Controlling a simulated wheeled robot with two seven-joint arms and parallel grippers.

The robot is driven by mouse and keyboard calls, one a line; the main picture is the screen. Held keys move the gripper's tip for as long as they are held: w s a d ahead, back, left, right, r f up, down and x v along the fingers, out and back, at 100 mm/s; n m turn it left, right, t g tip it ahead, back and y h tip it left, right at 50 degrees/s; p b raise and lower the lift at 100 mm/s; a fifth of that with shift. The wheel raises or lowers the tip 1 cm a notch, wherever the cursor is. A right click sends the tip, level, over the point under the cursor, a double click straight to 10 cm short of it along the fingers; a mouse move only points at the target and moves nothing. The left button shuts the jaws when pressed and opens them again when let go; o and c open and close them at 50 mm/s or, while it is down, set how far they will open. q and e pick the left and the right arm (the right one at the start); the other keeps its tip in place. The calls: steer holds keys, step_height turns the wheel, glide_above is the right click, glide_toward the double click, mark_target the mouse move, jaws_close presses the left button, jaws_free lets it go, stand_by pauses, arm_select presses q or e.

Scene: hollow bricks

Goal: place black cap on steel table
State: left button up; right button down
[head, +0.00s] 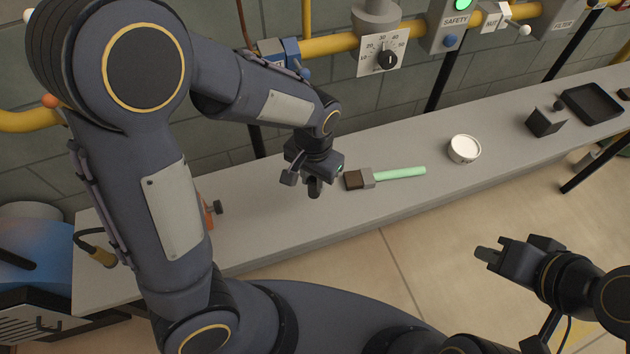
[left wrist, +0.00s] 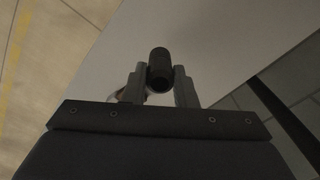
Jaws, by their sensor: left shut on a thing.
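My left gripper (head: 303,184) hangs over the steel table (head: 270,225), a long grey bench along the wall. It is shut on the black cap (left wrist: 160,68), a small dark cylinder between the fingertips in the left wrist view. In the head view the cap (head: 315,187) shows as a small dark shape under the gripper. Bare grey table top (left wrist: 215,35) lies beyond the cap in the wrist view. The height of the cap over the table is hard to judge. My right gripper (head: 487,254) is at the lower right, over the floor; its finger gap is not clear.
A brush (head: 385,175) with a green handle lies just right of my left gripper. Farther right are a white tin (head: 464,149), a black block (head: 545,122) and a black tray (head: 592,103). Yellow pipes (head: 340,42) with a gauge run behind. The table's front left is mostly clear.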

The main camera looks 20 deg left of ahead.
mark_target(314, 184)
arm_select(q)
steer(key=shift+w+a+f, duration=0.1)
steer(key=shift+w+f, duration=0.3)
steer(key=shift+f, duration=0.55)
steer(key=shift+w+a+f, duration=0.1)
steer(key=shift+w+f, duration=0.25)
steer(key=shift+f, duration=0.65)
steer(key=shift+w+f, duration=0.4)
steer(key=shift+f, duration=0.55)
steer(key=shift+f, duration=0.25)
steer(key=o, duration=1)
steer(key=shift+r, duration=0.2)
